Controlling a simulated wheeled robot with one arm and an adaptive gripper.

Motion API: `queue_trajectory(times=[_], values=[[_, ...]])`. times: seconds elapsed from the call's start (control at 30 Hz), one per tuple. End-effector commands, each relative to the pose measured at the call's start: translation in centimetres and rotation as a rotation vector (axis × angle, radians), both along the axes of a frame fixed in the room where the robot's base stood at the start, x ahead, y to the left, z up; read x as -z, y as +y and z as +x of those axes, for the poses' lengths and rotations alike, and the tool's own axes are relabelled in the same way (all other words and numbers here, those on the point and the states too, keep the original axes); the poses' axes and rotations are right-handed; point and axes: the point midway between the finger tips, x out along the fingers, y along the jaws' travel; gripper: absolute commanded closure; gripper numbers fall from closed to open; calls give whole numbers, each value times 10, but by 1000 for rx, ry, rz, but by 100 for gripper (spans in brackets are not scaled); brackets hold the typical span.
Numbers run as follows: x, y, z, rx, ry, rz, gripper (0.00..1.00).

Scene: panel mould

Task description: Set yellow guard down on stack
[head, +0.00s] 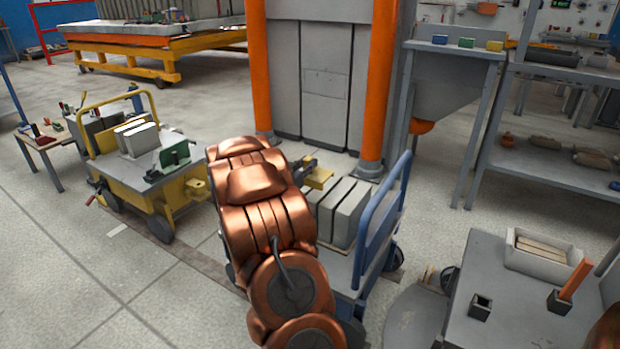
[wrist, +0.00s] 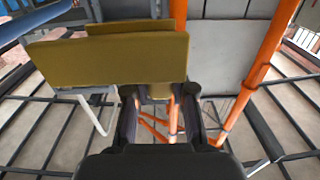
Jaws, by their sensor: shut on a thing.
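My gripper (head: 305,168) is shut on the yellow guard (head: 320,178), in front of the grey press and above the blue trolley. In the wrist view the guard (wrist: 110,60) fills the upper left as a dull yellow plate, and my gripper's fingers (wrist: 160,95) close on a small yellow part of it. Several grey panels (head: 350,212) stand side by side on the blue trolley (head: 382,225), just below the guard in the head view. My copper arm hides the trolley's left side and part of the panels. I cannot tell whether the guard touches the panels.
The grey press (head: 325,80) with orange columns rises behind. A yellow cart (head: 150,170) with pale panels and a green fixture stands at left. A grey table (head: 500,300) with a white box (head: 540,258) is at right. Open floor lies at front left.

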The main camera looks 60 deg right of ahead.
Motion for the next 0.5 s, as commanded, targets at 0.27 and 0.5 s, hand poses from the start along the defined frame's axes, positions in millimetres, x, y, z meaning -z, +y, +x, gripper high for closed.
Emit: queue_trajectory(times=[0.27, 0.5], values=[[11, -5, -9, 23, 0, -2, 100], [28, -4, -8, 22, 0, -3, 100]])
